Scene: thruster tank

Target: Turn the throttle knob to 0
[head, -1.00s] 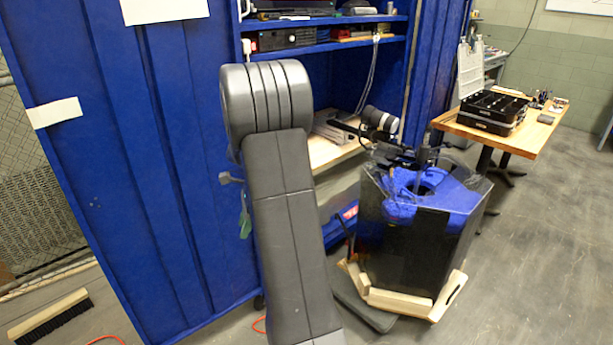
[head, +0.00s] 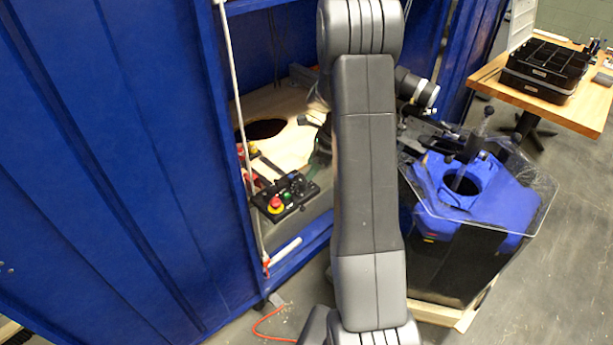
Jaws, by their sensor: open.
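A small black control box (head: 297,203) sits on the cabinet's lower shelf, left of my arm. It carries a red button on a yellow base (head: 275,204), a green button (head: 287,197) and small dark parts. I cannot tell which part is the throttle knob, nor its setting. My arm rises through the middle of the view and covers what lies behind it. My gripper's fingers cannot be made out; my arm hides that area.
A blue cabinet (head: 110,150) fills the left. A white rod (head: 243,130) stands at its opening. A clear-topped tank with a blue inside (head: 490,210) stands right of my arm. A wooden table (head: 580,110) with a black organizer (head: 545,68) is behind it. An orange cable (head: 268,325) lies below.

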